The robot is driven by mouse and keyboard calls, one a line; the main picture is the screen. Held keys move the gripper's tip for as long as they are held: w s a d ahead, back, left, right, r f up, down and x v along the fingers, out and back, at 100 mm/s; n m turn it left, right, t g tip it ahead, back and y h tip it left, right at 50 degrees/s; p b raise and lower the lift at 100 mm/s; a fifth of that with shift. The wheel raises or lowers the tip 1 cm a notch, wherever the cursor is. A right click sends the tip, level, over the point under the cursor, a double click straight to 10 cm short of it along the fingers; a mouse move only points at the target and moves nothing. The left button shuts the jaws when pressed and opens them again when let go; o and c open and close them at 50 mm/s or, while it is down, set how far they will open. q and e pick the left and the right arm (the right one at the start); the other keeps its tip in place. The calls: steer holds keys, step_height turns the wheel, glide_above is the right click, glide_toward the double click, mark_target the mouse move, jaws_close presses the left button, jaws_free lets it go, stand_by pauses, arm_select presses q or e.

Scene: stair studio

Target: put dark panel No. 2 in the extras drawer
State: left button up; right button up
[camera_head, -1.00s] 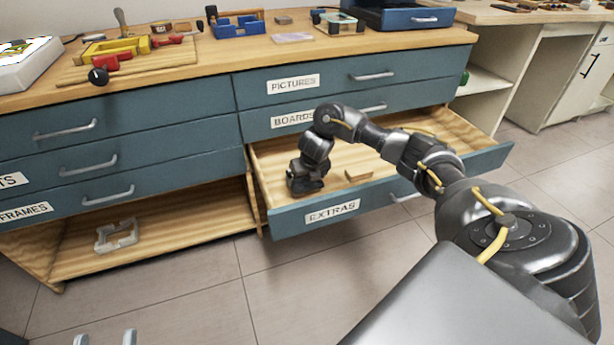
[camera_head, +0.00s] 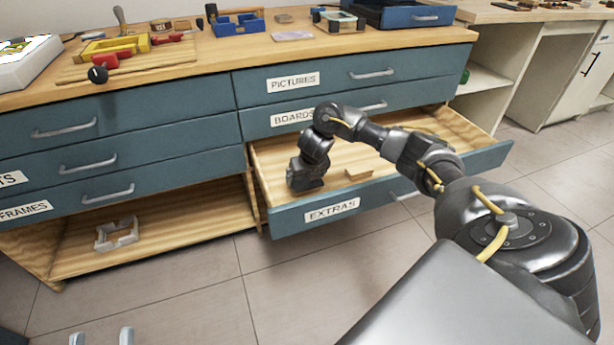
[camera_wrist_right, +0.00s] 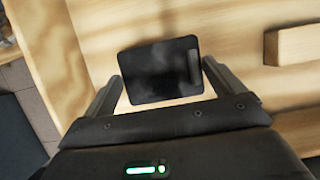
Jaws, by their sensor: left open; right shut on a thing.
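The extras drawer (camera_head: 405,192) is pulled open, its label EXTRAS on the front. My right gripper (camera_head: 306,186) points down into its left part. In the right wrist view the same gripper (camera_wrist_right: 162,84) is shut on a dark, flat panel (camera_wrist_right: 160,68), which lies between its two fingers above the pale wood of the drawer. No number can be read on the panel. In the head view the panel is hidden by the gripper. My left gripper (camera_head: 101,339) shows only its two fingertips at the bottom left edge, apart and empty.
A small wooden block (camera_head: 359,174) lies in the drawer, right of my right gripper; the drawer floor around it is bare. The boards drawer (camera_head: 345,115) above is shut. A white frame (camera_head: 117,234) sits on the open shelf at left. Tools and trays crowd the worktop.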

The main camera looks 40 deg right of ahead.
stand_by(0.6)
steer(key=o, duration=0.7)
steer(key=shift+c, duration=0.2)
